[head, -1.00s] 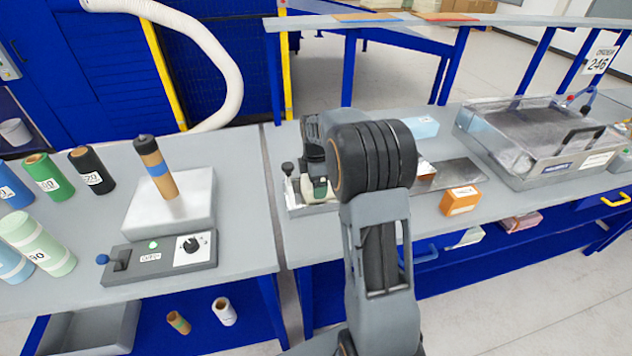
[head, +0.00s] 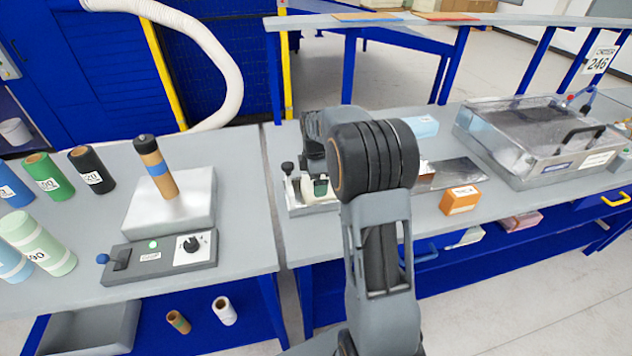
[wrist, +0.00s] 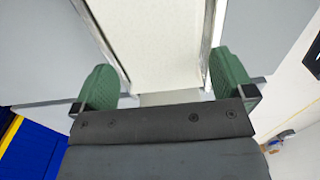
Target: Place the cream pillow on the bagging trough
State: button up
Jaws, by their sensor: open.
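The cream pillow (wrist: 155,45) fills the middle of the wrist view as a flat cream surface, lying between the shiny metal rails of the bagging trough (wrist: 92,22). My gripper (wrist: 166,82) is open, with one green finger on each side at the pillow's near end. I cannot tell whether the fingers touch it. In the head view the trough (head: 296,208) is a small metal unit on the right bench, mostly hidden behind my arm. A little cream (head: 307,188) shows there beside my gripper (head: 320,187).
An orange box (head: 460,200) and a light blue box (head: 424,127) stand right of my arm. On the left bench are several foam rolls (head: 45,240) and a device with a roll upright (head: 170,208).

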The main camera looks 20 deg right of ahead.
notch_tip(320, 180, up, 10)
jog(key=s+a+r+m+t, duration=0.2)
jog(key=s+a+r+m, duration=0.1)
jog(key=s+a+m, duration=0.55)
jog(key=s+a+f+m+t, duration=0.1)
jog(key=s+f+m, duration=0.1)
jog(key=s, duration=0.4)
jog(key=s+a+f+m+t, duration=0.1)
jog(key=s+f+m, duration=0.2)
jog(key=s+m, duration=0.2)
jog(key=s, duration=0.2)
jog(key=shift+s+f, duration=0.25)
jog(key=shift+s, duration=0.05)
